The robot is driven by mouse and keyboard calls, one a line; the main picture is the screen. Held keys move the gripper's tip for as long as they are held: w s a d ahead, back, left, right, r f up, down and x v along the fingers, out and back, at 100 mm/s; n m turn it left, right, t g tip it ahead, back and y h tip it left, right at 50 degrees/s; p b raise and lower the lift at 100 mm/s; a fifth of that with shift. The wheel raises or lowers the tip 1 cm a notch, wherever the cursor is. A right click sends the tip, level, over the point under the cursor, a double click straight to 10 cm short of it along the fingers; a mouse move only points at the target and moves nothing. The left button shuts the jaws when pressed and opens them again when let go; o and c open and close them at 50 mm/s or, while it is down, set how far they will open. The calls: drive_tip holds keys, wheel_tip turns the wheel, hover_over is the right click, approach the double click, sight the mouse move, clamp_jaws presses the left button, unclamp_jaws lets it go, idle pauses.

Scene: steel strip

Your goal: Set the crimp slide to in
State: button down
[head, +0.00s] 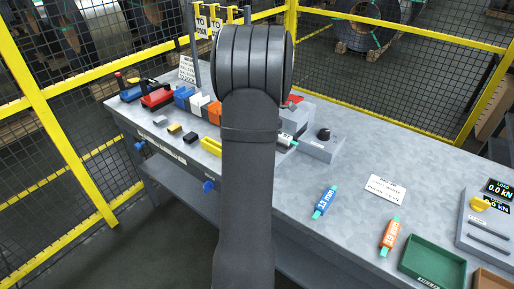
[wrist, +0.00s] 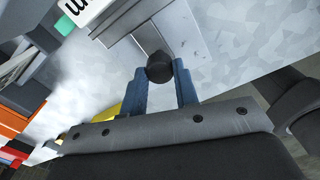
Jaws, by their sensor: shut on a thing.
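In the wrist view my gripper (wrist: 163,76) has its two blue fingers closed around a black round knob (wrist: 159,66). The knob sits on a grey metal plate (wrist: 135,57) with a narrow bar running up and left from it; I take this to be the crimp slide. Its in or out setting cannot be read.
Yellow-framed mesh fencing (head: 405,39) stands behind.

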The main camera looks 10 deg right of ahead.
drive_tip(key=shift+w+d, duration=0.5)
drive_tip(key=c, duration=1.1)
unclamp_jaws()
wheel_tip(320, 180, up, 17)
drive_tip(key=shift+r, duration=0.2)
